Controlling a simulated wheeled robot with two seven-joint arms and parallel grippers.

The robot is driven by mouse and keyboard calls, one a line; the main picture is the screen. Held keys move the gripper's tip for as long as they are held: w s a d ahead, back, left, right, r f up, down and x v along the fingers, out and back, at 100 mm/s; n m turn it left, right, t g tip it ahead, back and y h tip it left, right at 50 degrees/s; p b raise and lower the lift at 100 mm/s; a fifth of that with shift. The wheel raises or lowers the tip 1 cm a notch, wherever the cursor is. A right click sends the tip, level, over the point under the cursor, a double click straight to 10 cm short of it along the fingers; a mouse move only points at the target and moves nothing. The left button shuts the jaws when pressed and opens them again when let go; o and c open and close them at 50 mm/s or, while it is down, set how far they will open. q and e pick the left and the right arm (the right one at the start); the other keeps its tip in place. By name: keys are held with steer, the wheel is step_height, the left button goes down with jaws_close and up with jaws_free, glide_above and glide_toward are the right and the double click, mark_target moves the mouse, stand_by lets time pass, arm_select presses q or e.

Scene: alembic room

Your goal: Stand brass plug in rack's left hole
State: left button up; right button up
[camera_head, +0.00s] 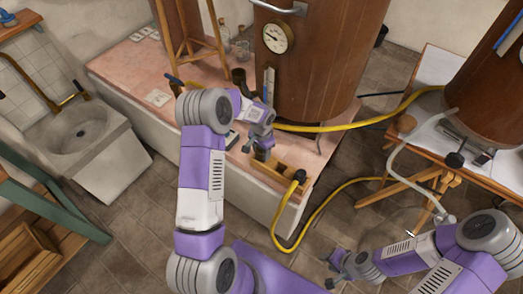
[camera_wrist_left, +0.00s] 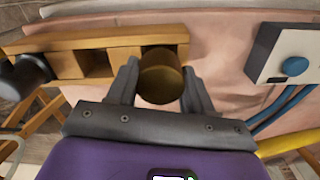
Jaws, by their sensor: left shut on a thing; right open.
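The brass plug (camera_wrist_left: 160,77) is a round, dark golden piece seen from above in the left wrist view. My left gripper (camera_wrist_left: 160,88) is shut on it, one finger on each side. The wooden rack (camera_wrist_left: 110,42) lies behind the plug. The plug overlaps the rack's right end there, which is the left end of the rack (camera_head: 277,178) in the head view. I cannot tell whether the plug's lower end is inside the hole. In the head view my left gripper (camera_head: 262,143) is at that left end. My right gripper (camera_head: 338,272) is open and empty, low over the floor.
A black fitting (camera_head: 299,176) with a yellow hose (camera_head: 281,220) sits at the rack's other end. A white box with a blue knob (camera_wrist_left: 294,66) lies near the plug. The large wooden vat (camera_head: 318,70) stands behind the rack on the pink-topped bench (camera_head: 130,62).

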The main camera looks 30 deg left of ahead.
arm_select(q)
steer(key=shift+f+b, duration=0.5)
steer(key=shift+f, duration=0.2)
stand_by(1.6)
steer(key=o, duration=1.2)
steer(key=shift+r, duration=0.1)
steer(key=shift+r+p, duration=2.5)
steer(key=shift+r, duration=0.95)
steer(key=shift+f, duration=0.1)
